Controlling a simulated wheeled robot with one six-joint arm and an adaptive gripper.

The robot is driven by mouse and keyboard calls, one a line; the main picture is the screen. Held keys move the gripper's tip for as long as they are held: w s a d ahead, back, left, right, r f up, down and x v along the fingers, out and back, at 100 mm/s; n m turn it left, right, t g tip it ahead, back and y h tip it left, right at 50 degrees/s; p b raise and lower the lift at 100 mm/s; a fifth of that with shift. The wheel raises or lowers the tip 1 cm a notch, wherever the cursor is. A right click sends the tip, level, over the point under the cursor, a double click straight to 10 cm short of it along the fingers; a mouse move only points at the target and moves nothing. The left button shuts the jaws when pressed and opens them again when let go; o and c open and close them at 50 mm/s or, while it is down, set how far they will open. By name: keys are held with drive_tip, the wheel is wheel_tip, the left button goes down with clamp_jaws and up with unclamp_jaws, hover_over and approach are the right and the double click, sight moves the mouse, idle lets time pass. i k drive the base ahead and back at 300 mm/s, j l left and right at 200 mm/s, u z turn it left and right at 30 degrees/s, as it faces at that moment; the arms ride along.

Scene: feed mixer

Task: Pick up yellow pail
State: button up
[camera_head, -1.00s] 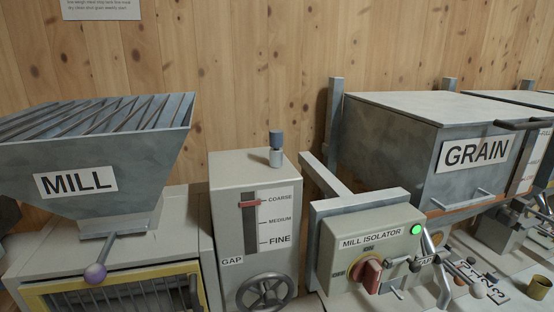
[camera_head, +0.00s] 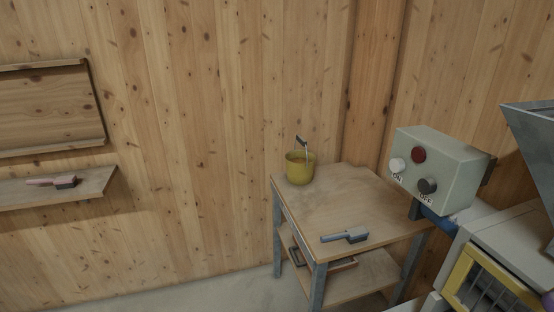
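The yellow pail (camera_head: 299,171) stands upright on the far left corner of a small wooden-topped table (camera_head: 345,208). Its thin handle is raised, with a dark grip at the top. Nothing touches the pail. My gripper is not in view.
A blue-handled brush (camera_head: 344,237) lies near the table's front edge. A control box (camera_head: 437,167) with ON and OFF buttons stands at the table's right, beside the mill's yellow-framed front (camera_head: 490,283). A wall shelf (camera_head: 55,187) holds a red-handled brush (camera_head: 50,181). Floor (camera_head: 190,293) is clear at left.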

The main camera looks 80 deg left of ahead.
sight(300, 164)
drive_tip(key=u, duration=2.15)
drive_tip(key=z, duration=0.35)
drive_tip(key=i+j+z, duration=0.45)
drive_tip(key=j+z, duration=0.2)
drive_tip(key=j, duration=0.2)
